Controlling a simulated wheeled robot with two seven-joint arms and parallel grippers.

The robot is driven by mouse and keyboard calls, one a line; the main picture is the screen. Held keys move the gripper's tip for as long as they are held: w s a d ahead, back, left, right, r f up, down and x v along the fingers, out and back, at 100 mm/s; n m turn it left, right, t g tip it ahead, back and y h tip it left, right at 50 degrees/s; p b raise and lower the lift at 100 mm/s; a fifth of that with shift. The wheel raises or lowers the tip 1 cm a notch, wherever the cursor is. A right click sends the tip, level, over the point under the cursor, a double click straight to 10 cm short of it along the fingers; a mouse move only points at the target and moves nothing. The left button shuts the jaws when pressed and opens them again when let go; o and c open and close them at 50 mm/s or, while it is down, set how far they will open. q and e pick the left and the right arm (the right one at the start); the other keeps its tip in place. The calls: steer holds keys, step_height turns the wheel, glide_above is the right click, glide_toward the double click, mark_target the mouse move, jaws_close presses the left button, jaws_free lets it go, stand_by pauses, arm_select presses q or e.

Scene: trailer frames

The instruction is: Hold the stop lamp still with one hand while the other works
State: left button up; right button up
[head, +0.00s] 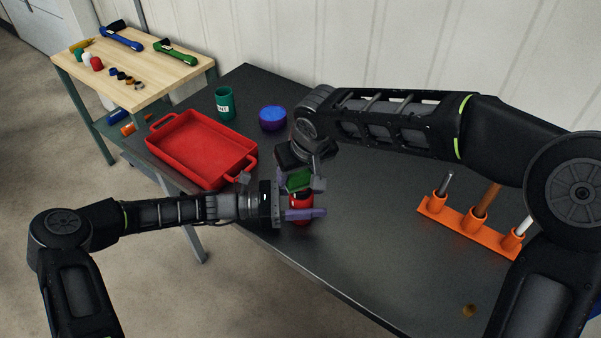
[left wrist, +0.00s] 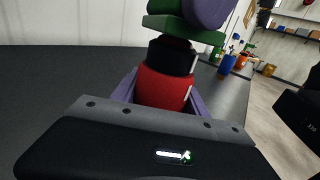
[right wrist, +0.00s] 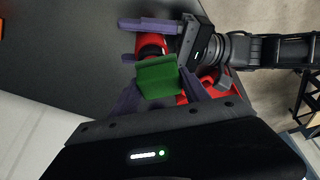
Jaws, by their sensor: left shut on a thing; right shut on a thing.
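The stop lamp (head: 300,204) looks like a small red cylinder near the middle of the dark table. My left gripper (head: 308,201) comes in from the left and is shut around its red body. In the left wrist view the red body (left wrist: 163,88) has a black band at its upper part, between the purple fingers. My right gripper (head: 301,180) is above it and shut on a green block-like piece (head: 298,181). That green piece (right wrist: 160,77) sits right over the lamp's top; whether they touch is hidden. The lamp's base is hidden in the head view.
A red tray (head: 168,126) lies at the table's left, close to my left arm. A green cup (head: 225,104) and a blue round tub (head: 272,118) stand behind. An orange rack (head: 458,229) with upright tools is at right. A wooden-topped bench (head: 152,87) holds small items. The table's front middle is mostly clear.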

steer(key=shift+d, duration=0.6)
steer(key=shift+w+a+f, duration=0.1)
steer(key=shift+w+a, duration=0.2)
steer(key=shift+a, duration=0.05)
arm_select(q)
steer(key=shift+a, duration=0.1)
arm_select(e)
steer(key=shift+s+d, duration=0.1)
steer(key=shift+d, duration=0.2)
steer(key=shift+s+d, duration=0.3)
steer(key=shift+d, duration=0.1)
arm_select(q)
steer(key=shift+s, duration=0.1)
arm_select(e)
steer(key=shift+w+a, duration=0.1)
steer(key=shift+a, duration=0.15)
steer(key=shift+w+a, duration=0.25)
steer(key=shift+a, duration=0.05)
steer(key=shift+s, duration=0.15)
steer(key=shift+s+d, duration=0.3)
steer(key=shift+s, duration=0.35)
steer(key=shift+w+a, duration=0.1)
steer(key=shift+a, duration=0.2)
steer(key=shift+w+a, duration=0.3)
steer(key=shift+a, duration=0.05)
steer(key=shift+w+a+r, duration=0.1)
steer(key=shift+w+r, duration=0.05)
steer(key=shift+r, duration=0.1)
step_height(320, 180, up, 3)
steer(key=shift+r, duration=2.35)
